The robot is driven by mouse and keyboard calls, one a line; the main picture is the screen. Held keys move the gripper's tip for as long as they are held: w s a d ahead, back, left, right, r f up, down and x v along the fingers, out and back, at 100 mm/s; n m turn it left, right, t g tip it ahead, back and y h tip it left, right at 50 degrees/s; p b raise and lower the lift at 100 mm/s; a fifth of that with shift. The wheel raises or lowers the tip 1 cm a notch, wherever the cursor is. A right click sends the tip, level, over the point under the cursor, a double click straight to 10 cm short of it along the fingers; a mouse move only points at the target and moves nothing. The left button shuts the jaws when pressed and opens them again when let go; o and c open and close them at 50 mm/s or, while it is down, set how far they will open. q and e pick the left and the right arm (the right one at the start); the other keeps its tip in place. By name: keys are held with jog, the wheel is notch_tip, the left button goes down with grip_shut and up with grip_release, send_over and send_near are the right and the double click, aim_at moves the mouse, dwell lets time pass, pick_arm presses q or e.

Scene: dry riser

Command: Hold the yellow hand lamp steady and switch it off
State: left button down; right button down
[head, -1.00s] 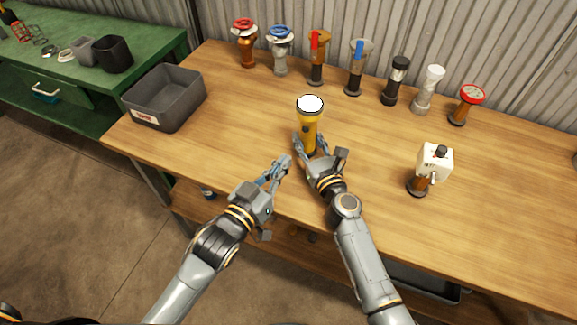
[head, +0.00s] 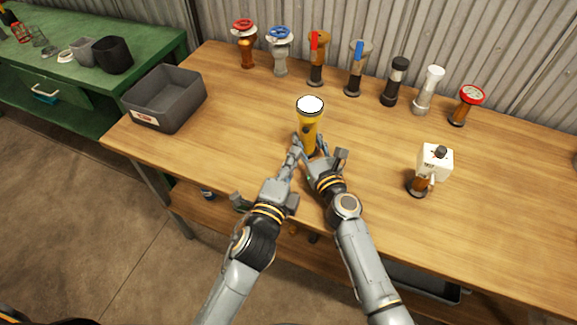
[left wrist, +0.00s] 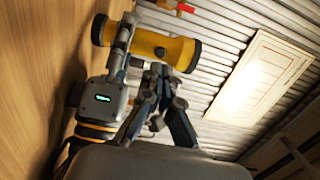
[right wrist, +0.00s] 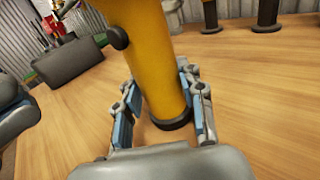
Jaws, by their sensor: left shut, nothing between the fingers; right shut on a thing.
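The yellow hand lamp (head: 309,122) stands upright on the wooden table, its white, bright lens facing up. My right gripper (head: 311,146) is shut around its lower body. In the right wrist view the yellow body (right wrist: 150,60) is between the fingers, above a black base ring. A dark round knob (right wrist: 118,38) sticks out from its side there. My left gripper (head: 296,145) is shut and empty, close to the lamp's left front side. In the left wrist view its fingers (left wrist: 160,75) are beside the lamp (left wrist: 165,48); I cannot tell whether they touch it.
Several valves and fittings stand along the back, including a red-wheeled one (head: 470,105). A white box-topped device (head: 434,160) stands at right. A grey bin (head: 187,99) is at left. The table between bin and lamp is clear. A green bench (head: 150,52) adjoins at left.

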aim_at(305, 131)
pick_arm(q)
jog(key=shift+x, duration=1.35)
jog(key=shift+w, duration=0.1)
jog(key=shift+x, duration=1.6)
jog(key=v, duration=0.6)
pick_arm(e)
jog(key=c, duration=0.7)
grip_release()
jog(key=shift+c, duration=0.2)
